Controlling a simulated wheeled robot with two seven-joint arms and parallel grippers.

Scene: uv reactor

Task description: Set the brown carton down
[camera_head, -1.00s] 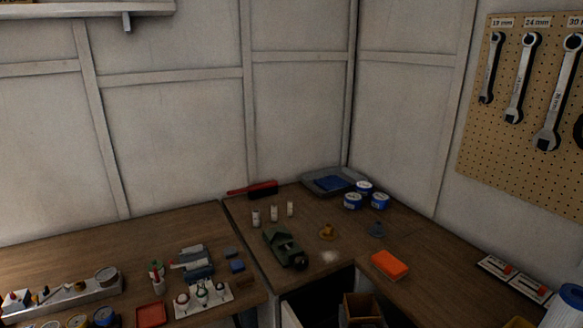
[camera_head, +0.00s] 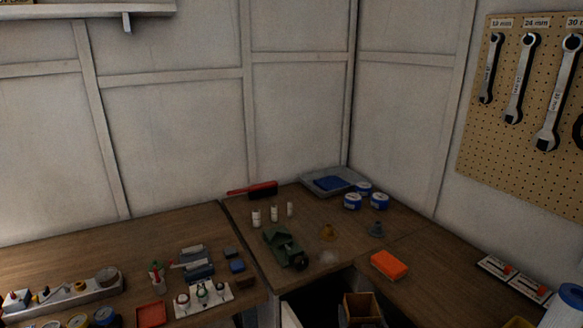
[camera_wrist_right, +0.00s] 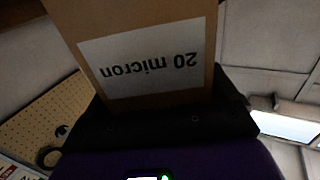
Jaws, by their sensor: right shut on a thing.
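The brown carton (camera_wrist_right: 135,20) fills the upper middle of the right wrist view. It has a white label (camera_wrist_right: 150,60) reading "20 micron", which appears upside down there. My right gripper (camera_wrist_right: 160,118) is shut on the carton, its dark jaws across the carton's lower end in that view. The carton's far end runs out of the picture. I cannot make out the held carton or my right gripper clearly in the head view. My left gripper is not in view.
The corner bench holds a green device (camera_head: 284,248), an orange block (camera_head: 389,265), blue-and-white tubs (camera_head: 352,201) and a grey tray (camera_head: 313,180). An open brown box (camera_head: 361,309) stands below the bench edge. Bare wood (camera_head: 425,265) shows right of the orange block.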

